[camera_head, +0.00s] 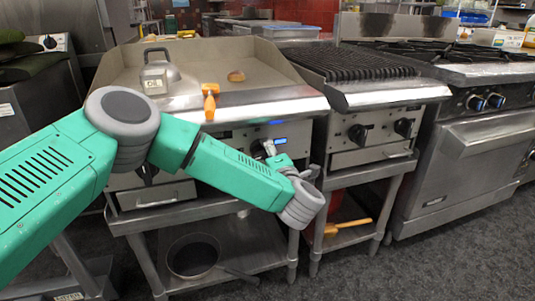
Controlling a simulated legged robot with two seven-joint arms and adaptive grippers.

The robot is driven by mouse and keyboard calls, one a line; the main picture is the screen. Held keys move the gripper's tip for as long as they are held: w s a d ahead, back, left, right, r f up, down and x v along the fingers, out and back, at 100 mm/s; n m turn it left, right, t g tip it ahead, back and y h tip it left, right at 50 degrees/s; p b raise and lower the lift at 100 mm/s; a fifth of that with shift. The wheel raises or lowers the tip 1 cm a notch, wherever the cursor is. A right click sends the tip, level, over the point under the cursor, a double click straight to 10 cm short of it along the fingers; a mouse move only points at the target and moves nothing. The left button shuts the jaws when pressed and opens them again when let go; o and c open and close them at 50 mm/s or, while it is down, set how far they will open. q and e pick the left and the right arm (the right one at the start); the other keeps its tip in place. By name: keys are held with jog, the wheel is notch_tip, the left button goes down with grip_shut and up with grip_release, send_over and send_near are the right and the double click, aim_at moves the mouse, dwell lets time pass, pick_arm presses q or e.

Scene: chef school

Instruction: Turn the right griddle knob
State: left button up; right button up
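The griddle (215,79) stands left of center with a flat steel top and a front control panel. Its right knob (258,149) is on the panel, mostly hidden by my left gripper (268,150). The green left arm crosses in front of the griddle, and its wrist bends back toward this knob. The gripper's fingers are at the knob, but they are too small and covered to show whether they are open, shut or touching it. The left griddle knob (147,172) is dark and partly behind my arm. My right gripper is out of view.
A grill press (155,79), an orange-handled tool (210,101) and a small brown item (236,76) are on the griddle. A charbroiler (387,94) with dark knobs stands to the right, then an oven range (484,143). A pan (193,257) sits on the lower shelf.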

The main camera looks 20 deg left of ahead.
pick_arm(q)
jog(key=shift+a+f, duration=0.15)
jog(key=shift+a, duration=0.25)
jog(key=m+p, duration=0.4)
jog(key=p, duration=0.1)
jog(key=shift+a, duration=0.15)
jog(key=m+p, duration=0.3)
jog(key=shift+m, duration=0.4)
jog(key=shift+a+m+p, duration=0.2)
jog(key=shift+m+p, duration=0.2)
jog(key=shift+m, duration=0.1)
jog(key=shift+c, duration=0.2)
jog(key=shift+f, duration=0.1)
jog(key=shift+d, duration=0.15)
jog(key=o, duration=0.9)
jog(key=shift+o, duration=1.2)
